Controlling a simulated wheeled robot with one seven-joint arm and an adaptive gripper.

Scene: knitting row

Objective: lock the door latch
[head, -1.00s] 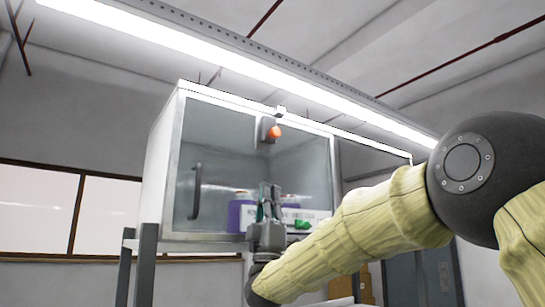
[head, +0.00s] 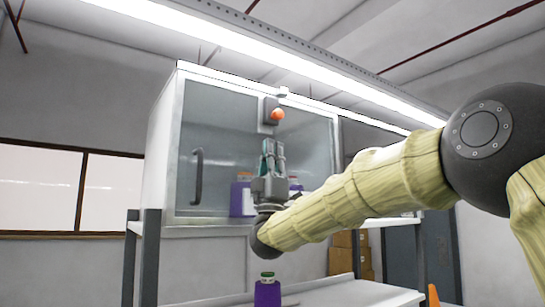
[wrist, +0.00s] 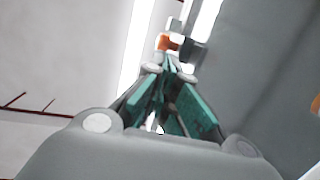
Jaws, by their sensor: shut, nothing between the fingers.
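The door latch (head: 271,112) is a grey plate with an orange knob, high on the front of a glass-fronted cabinet (head: 160,150), near where its two door panes meet. It also shows in the wrist view (wrist: 170,42), just beyond my fingertips. My gripper (head: 271,145) points upward below the latch, in front of the glass. Its green fingers are shut and empty. A small gap shows between the fingertips and the knob in the head view. Whether they touch cannot be told from the wrist view. A dark vertical handle (head: 197,177) is on the left door.
Purple containers (head: 240,195) stand inside the cabinet behind the glass, partly hidden by my gripper. A purple bottle with a green cap (head: 267,291) stands on a white lower surface (head: 350,292). Cardboard boxes (head: 343,262) and an orange cone (head: 433,296) are at the lower right.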

